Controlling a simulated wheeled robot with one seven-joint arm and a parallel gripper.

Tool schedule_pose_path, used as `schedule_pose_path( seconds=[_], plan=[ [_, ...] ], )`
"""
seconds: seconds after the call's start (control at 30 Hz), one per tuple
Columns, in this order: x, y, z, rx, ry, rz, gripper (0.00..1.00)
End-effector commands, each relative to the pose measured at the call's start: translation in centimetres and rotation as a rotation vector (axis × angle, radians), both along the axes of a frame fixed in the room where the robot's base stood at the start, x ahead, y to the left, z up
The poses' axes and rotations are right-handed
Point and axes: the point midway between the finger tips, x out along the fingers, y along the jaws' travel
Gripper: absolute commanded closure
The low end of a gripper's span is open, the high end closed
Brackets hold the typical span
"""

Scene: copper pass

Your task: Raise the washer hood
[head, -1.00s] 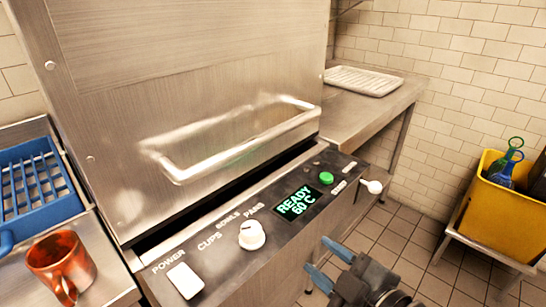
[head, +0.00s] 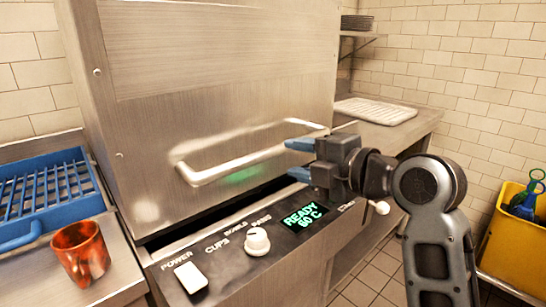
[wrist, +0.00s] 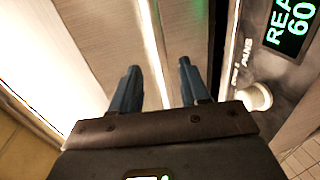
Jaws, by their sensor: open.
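The washer hood (head: 215,110) is a large brushed-steel box, sitting low just above the control panel. A pale bar handle (head: 235,165) crosses its lower front; the handle's right part is partly hidden behind my gripper. My gripper (head: 298,160) has blue fingers, is open and empty, and points left at the right part of the handle.
The control panel (head: 255,240) with a white knob (head: 257,240) and a display reading READY 60 C lies just below my gripper. A blue rack (head: 45,198) and a copper mug (head: 80,253) stand left. A white tray (head: 375,110) lies on the right counter; a yellow bin (head: 515,245) stands far right.

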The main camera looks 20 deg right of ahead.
Motion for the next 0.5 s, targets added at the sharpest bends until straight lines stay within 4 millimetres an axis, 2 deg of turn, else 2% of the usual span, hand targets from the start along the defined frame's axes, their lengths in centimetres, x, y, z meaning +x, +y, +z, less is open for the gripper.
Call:
schedule_pose_path(
  seconds=[0.17,0.5],
  plan=[
    [1.5,0.6,-0.1,-0.007,-0.002,0.006,0.55],
    [6.1,2.1,-1.1,-0.005,-0.003,0.005,0.55]
  ],
)
